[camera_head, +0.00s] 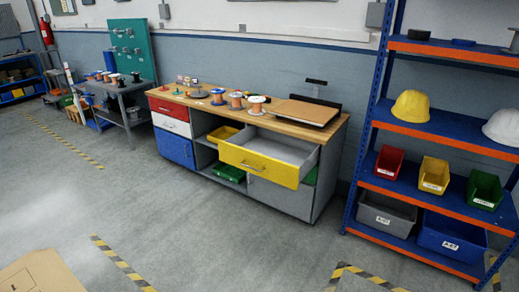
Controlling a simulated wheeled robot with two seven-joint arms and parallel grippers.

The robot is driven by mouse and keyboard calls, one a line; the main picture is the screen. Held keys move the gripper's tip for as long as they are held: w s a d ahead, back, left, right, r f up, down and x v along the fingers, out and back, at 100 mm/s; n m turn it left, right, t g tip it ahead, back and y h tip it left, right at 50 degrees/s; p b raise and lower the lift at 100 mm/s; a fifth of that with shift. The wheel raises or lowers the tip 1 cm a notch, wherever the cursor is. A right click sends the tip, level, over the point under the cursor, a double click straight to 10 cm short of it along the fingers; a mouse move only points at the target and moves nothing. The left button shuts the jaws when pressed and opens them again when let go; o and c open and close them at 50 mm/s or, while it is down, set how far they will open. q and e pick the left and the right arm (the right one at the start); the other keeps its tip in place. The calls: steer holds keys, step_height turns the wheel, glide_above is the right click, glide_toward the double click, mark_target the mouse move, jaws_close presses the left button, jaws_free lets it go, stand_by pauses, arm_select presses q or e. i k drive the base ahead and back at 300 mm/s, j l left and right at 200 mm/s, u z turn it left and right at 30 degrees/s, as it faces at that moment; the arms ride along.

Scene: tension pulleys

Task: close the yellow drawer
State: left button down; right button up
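The yellow drawer (259,165) is pulled out from the upper right part of the workbench cabinet (280,197). Its grey inside shows and looks empty. A small handle sits on its yellow front. The bench has a wooden top (263,117). Neither of my grippers shows in the head view.
A blue and orange shelf rack (435,130) with helmets and bins stands right of the bench. Spools (236,100) and a brown board (300,111) are on the bench top. A red drawer (168,109) is shut at its left. The floor in front is clear; a cardboard-coloured item (42,275) is at lower left.

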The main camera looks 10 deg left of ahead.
mark_target(282, 159)
steer(key=i+z, duration=0.3)
steer(key=i, duration=1.3)
